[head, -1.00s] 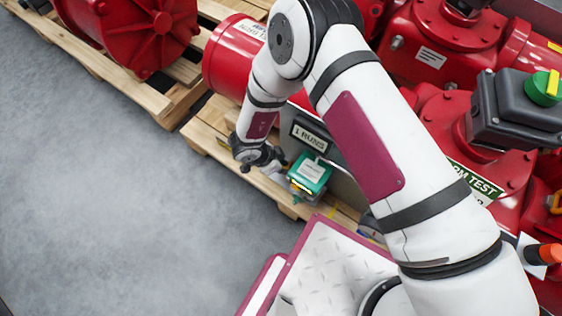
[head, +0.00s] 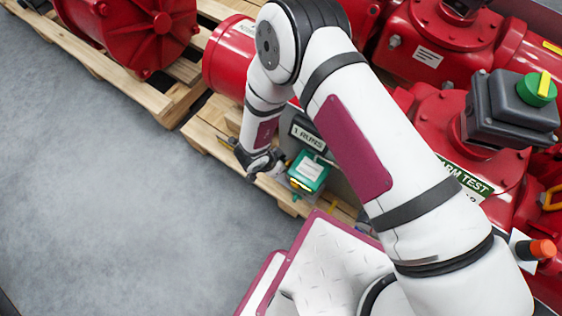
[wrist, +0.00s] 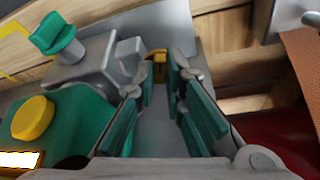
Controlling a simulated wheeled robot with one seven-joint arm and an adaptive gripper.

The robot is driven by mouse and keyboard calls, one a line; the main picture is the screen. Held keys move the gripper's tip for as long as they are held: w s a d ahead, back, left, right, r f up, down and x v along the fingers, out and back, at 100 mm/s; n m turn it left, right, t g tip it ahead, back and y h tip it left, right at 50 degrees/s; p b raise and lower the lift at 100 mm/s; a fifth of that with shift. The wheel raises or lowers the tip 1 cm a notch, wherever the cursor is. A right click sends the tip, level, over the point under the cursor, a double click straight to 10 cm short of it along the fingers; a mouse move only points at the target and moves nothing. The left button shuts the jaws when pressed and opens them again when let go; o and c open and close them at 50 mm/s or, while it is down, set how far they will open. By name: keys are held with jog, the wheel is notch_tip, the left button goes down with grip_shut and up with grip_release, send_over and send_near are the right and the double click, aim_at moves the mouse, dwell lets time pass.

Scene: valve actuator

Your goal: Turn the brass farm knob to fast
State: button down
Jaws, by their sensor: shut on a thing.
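In the wrist view, the small brass-yellow knob (wrist: 159,66) sits at the far end of the gap between my fingers, in front of a grey plate. My gripper (wrist: 162,82) has teal pads, and its fingertips are close on either side of the knob, shut on it. In the head view, my gripper (head: 266,164) is low beside the left side of a green-topped box (head: 308,172); the knob is not clearly visible there. The knob's setting marks cannot be read.
In the wrist view, a teal-handled valve (wrist: 57,36) and a yellow round button (wrist: 33,118) on a green housing lie close on the left. In the head view, a wooden pallet (head: 200,135) and red machinery (head: 440,40) surround the spot; grey floor at left is clear.

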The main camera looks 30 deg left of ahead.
jog(key=c, duration=1.7)
grip_release()
jog(key=shift+o, duration=0.2)
jog(key=v, duration=1.2)
